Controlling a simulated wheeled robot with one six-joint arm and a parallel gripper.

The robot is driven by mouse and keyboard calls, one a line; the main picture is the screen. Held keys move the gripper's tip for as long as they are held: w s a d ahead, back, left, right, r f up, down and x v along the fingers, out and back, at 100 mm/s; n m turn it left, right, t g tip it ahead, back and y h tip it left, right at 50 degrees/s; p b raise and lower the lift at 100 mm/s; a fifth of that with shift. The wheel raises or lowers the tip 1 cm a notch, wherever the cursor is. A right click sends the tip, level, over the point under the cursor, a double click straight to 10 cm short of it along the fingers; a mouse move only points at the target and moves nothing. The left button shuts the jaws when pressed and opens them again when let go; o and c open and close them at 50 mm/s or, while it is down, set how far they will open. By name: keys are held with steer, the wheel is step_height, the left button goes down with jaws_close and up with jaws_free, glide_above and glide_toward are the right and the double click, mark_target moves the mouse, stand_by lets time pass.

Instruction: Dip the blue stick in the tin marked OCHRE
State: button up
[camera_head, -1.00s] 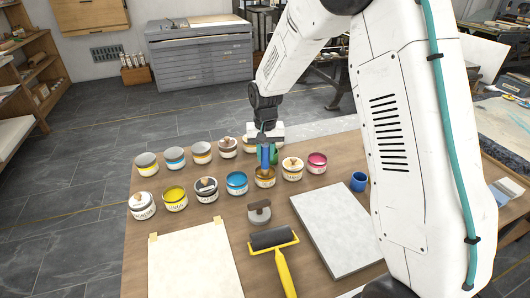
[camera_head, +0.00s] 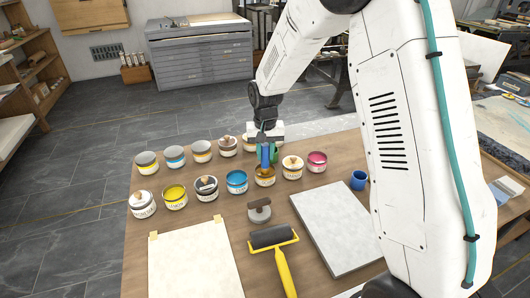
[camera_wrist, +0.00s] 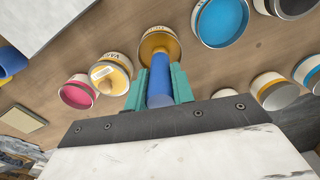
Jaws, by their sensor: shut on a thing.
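My gripper (camera_wrist: 158,88) is shut on the blue stick (camera_wrist: 160,92), its green fingers on either side of it. In the head view the blue stick (camera_head: 265,156) points down at an open tin of ochre-brown paint (camera_head: 265,179). In the wrist view the stick's far end overlaps the mouth of this tin (camera_wrist: 174,37). The end looks to be at or inside the mouth; how deep I cannot tell. The tin's label is too small or turned away to read.
Several other tins stand in two rows, including a blue one (camera_head: 237,183), a pale one with an object on top (camera_head: 293,168) and a magenta one (camera_head: 317,162). A blue cup (camera_head: 358,180), a grey slab (camera_head: 337,229), a roller (camera_head: 273,238) and a paper sheet (camera_head: 195,263) lie nearer.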

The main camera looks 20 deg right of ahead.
steer(key=shift+r, duration=3.5)
